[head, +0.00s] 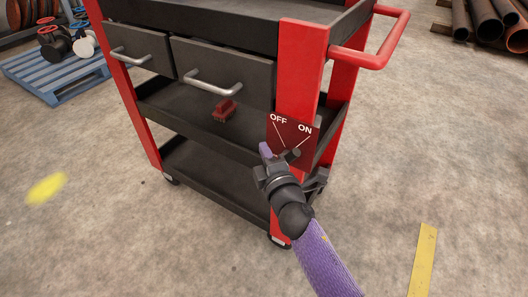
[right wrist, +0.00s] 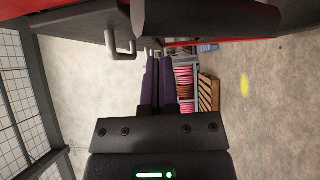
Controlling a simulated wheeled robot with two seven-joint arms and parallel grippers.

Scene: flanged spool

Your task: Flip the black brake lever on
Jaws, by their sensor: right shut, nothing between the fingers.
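The dark red brake plate (head: 293,133) with white OFF and ON marks sits on the red corner post of the cart. A black piece that looks like the brake lever (head: 292,155) shows at the plate's lower part. My right gripper partly covers it, so I cannot tell which mark it points to. My right gripper (head: 265,150) is at the plate's lower left edge, its purple fingers together and empty. I cannot tell if it touches the lever. In the right wrist view the right gripper (right wrist: 157,82) shows shut fingers. My left gripper is out of view.
The red and black cart (head: 222,145) has drawers with metal handles and open shelves; a red brush-like block (head: 224,110) lies on the middle shelf. A red push handle (head: 385,50) sticks out right. A blue pallet (head: 60,70) stands left. Floor in front is clear.

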